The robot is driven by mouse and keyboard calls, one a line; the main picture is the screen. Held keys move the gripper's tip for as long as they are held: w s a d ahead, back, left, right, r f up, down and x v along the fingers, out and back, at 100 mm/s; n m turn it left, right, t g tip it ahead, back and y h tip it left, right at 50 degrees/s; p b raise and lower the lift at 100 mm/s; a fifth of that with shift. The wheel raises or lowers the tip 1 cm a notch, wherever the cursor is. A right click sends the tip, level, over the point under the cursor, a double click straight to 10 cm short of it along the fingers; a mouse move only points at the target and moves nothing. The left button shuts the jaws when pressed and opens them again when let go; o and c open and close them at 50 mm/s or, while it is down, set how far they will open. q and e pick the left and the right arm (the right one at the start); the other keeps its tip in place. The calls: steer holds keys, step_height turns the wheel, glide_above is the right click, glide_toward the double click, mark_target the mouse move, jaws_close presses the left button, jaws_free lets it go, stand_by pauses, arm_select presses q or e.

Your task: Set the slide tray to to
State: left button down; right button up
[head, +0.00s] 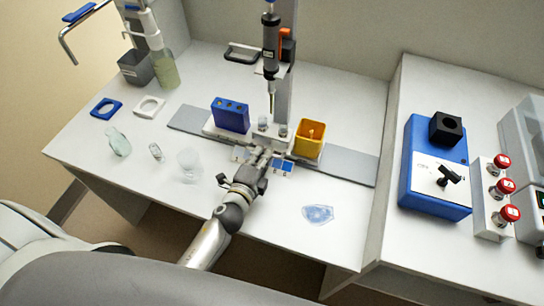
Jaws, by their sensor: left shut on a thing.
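The slide tray (212,131) is a light carriage on a long grey rail (348,166) at the middle of the left worktop. It carries a blue block with holes (231,114) on its left and a yellow open box (310,139) on its right. My left gripper (261,153) reaches in from the front and is shut at the middle of the tray's front edge. The part between its fingers is mostly hidden. Small blue-and-white labels (283,167) show beside the gripper, partly covered by it. My right gripper is not in view.
A vertical stand with a pipette-like tool (271,45) rises behind the tray. Glassware (118,142), a blue ring (106,108) and a bottle (166,70) stand at left. A clear bluish piece (318,214) lies front right. A blue switch box (436,170) sits on the right bench.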

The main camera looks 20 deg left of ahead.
mark_target(250, 153)
arm_select(q)
steer(key=a, duration=0.4)
steer(key=shift+d, duration=0.15)
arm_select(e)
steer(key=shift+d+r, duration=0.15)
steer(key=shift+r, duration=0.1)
arm_select(q)
steer(key=c, duration=1.8)
jaws_free()
steer(key=v, duration=1.2)
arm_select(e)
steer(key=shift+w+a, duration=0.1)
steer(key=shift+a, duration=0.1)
arm_select(q)
steer(key=shift+f, duration=0.1)
